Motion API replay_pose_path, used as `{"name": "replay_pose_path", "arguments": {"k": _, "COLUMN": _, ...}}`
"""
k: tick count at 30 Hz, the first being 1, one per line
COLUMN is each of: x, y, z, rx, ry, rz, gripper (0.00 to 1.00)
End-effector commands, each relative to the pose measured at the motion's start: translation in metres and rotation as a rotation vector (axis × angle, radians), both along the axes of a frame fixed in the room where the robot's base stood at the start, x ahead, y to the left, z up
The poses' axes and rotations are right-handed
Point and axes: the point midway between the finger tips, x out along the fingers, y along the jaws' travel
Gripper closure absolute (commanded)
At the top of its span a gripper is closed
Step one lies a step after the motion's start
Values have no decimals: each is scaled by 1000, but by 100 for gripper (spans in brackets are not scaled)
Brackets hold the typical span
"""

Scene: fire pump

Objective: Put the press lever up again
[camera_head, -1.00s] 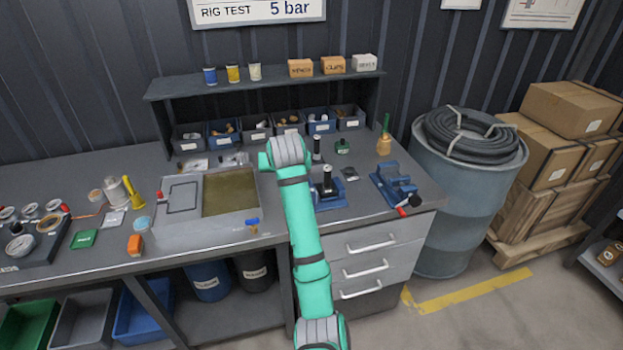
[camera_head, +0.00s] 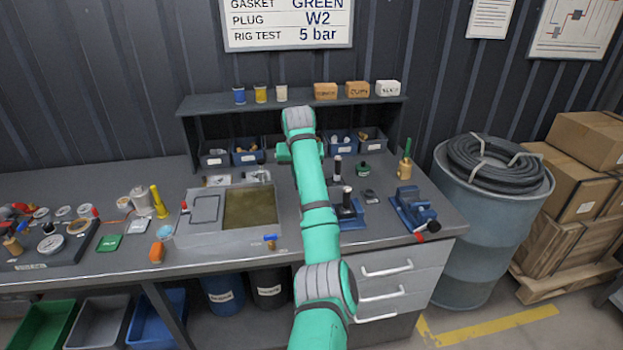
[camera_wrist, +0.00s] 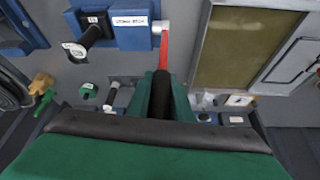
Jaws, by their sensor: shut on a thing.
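The press (camera_head: 350,214) is a blue device on the bench, right of the grey tank, partly hidden by my arm in the head view. In the wrist view its blue body (camera_wrist: 130,32) is at the top, with a black-topped post (camera_wrist: 90,36) beside it. A red lever (camera_wrist: 164,48) runs from a pale pivot on the blue body toward my gripper. My gripper (camera_wrist: 162,92) has its green fingers shut around the lever's black grip (camera_wrist: 161,100). In the head view the fingers and lever are mostly hidden behind my arm.
The grey tank (camera_head: 202,240) with murky liquid is left of the press. A blue vise (camera_head: 413,208) stands to the right. Small bins (camera_head: 247,158) and a shelf (camera_head: 200,104) stand behind. A black-gripped tool (camera_head: 337,168) and a green-lidded pot (camera_head: 363,168) are close behind the press.

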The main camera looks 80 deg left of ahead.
Motion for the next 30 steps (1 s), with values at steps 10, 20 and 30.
{"name": "replay_pose_path", "arguments": {"k": 10, "x": -9, "y": 5, "z": -3, "rx": -11, "ry": 0, "rz": 13, "gripper": 100}}
{"name": "replay_pose_path", "arguments": {"k": 20, "x": -7, "y": 4, "z": -2, "rx": -10, "ry": 0, "rz": 11, "gripper": 62}}
{"name": "replay_pose_path", "arguments": {"k": 30, "x": -5, "y": 1, "z": 5, "rx": -8, "ry": -1, "rz": 8, "gripper": 62}}
